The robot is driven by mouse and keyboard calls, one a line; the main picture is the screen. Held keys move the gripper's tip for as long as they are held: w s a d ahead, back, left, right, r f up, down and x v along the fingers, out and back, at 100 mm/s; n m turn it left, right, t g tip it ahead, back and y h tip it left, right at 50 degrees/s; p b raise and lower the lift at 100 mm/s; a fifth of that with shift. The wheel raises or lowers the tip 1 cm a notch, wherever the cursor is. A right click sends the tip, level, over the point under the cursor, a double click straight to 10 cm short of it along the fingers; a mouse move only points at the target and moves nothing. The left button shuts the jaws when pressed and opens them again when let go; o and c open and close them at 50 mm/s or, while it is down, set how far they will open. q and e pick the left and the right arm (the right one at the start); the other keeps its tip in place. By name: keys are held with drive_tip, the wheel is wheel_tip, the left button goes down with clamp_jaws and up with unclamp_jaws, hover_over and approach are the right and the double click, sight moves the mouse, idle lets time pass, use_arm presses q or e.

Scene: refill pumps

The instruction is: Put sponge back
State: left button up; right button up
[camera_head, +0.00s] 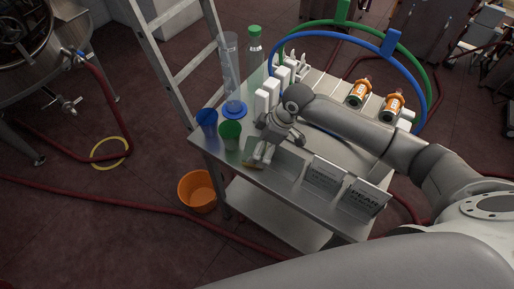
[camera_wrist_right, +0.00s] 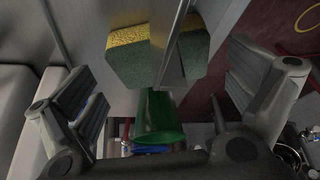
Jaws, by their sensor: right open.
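The sponge is yellow on one face and green on the other. In the right wrist view the sponge (camera_wrist_right: 130,62) shows between my spread fingers, with a thin metal wall or edge crossing in front of it. In the head view only a small tan-yellow piece of the sponge (camera_head: 251,165) shows at the table's front left edge, beside my fingertips. My right gripper (camera_head: 263,155) is open, low over the table's front edge; it also shows in the wrist view (camera_wrist_right: 165,105). I cannot tell whether the fingers touch the sponge. My left gripper is not in view.
On the metal table (camera_head: 290,205) a green cup (camera_head: 230,134) and blue cup (camera_head: 207,122) stand left of the gripper. A tall clear cylinder (camera_head: 230,70) and white pump bottles (camera_head: 262,102) are behind. Sign plates (camera_head: 362,198) stand right. An orange bucket (camera_head: 197,190) is on the floor.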

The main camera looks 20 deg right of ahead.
drive_tip(key=v, duration=0.9)
drive_tip(key=shift+r+b, duration=0.2)
drive_tip(key=shift+b, duration=0.15)
drive_tip(key=shift+f, duration=0.1)
